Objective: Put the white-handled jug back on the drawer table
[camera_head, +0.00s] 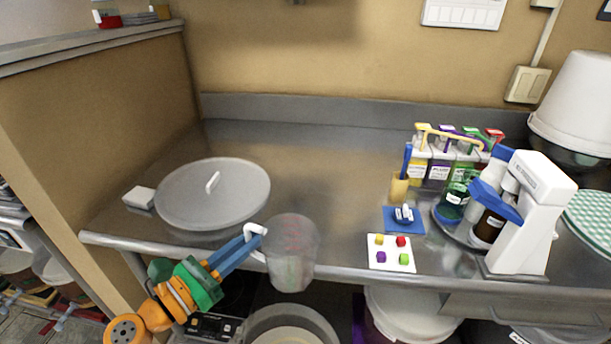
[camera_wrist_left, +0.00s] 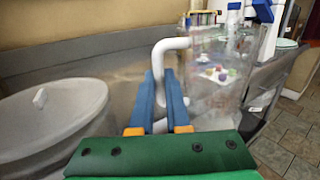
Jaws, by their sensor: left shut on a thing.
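The clear jug (camera_head: 291,254) with a white handle (camera_head: 256,230) hangs at the front edge of the steel drawer table (camera_head: 330,190), in front of its rim in the head view. My left gripper (camera_head: 250,242) is shut on the white handle. In the left wrist view the blue fingers (camera_wrist_left: 166,95) close around the handle (camera_wrist_left: 160,75), and the see-through jug (camera_wrist_left: 215,75) is to their right, looking upright. Whether the jug touches the table edge, I cannot tell. My right gripper is in neither view.
A round grey lid (camera_head: 212,195) lies on the table's left, beside a small white block (camera_head: 139,197). The middle and back are clear.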

